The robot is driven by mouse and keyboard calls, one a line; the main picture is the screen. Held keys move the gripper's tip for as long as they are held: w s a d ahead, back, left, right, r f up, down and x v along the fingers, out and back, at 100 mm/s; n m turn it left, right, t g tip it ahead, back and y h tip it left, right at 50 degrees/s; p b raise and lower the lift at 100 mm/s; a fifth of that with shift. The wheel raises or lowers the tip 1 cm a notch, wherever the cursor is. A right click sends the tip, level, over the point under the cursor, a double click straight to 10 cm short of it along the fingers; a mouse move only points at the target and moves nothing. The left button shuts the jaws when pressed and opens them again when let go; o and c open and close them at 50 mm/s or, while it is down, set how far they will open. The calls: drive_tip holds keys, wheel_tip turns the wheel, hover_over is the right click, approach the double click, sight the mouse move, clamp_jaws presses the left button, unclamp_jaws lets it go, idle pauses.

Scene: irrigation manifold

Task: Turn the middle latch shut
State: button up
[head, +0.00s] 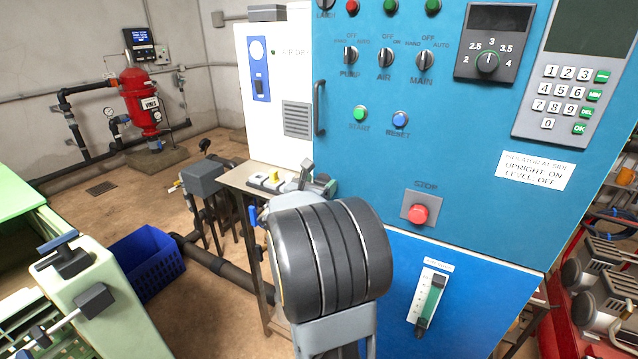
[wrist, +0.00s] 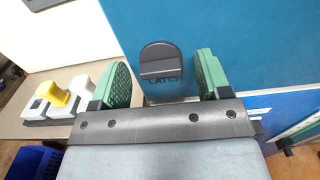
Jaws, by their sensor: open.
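In the wrist view, a dark round latch (wrist: 161,56) sits on the blue cabinet face, with a raised bar lying about level across it. The word LATCH is printed just below it. My gripper (wrist: 163,64) is open and empty. Its green pads stand left and right of the latch, with a gap on both sides and no contact visible. In the head view my arm hides this latch. Another dark latch (head: 325,3), also labelled LATCH, is cut off at the top edge of the head view.
A blue crate (head: 148,262) is on the floor.

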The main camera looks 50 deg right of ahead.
drive_tip(key=c, duration=0.9)
drive_tip(key=shift+f+b, duration=0.15)
drive_tip(key=shift+b, duration=0.3)
drive_tip(key=shift+m+b, duration=0.4)
drive_tip(key=shift+b, duration=0.05)
drive_tip(key=m+b, duration=0.8)
drive_tip(key=b, duration=0.5)
drive_tip(key=m+b, duration=0.8)
drive_tip(key=b, duration=0.5)
drive_tip(key=shift+s+f+m, duration=0.15)
drive_tip(key=shift+m, duration=0.25)
drive_tip(key=shift+m+b, duration=0.3)
drive_tip(key=shift+b, duration=0.05)
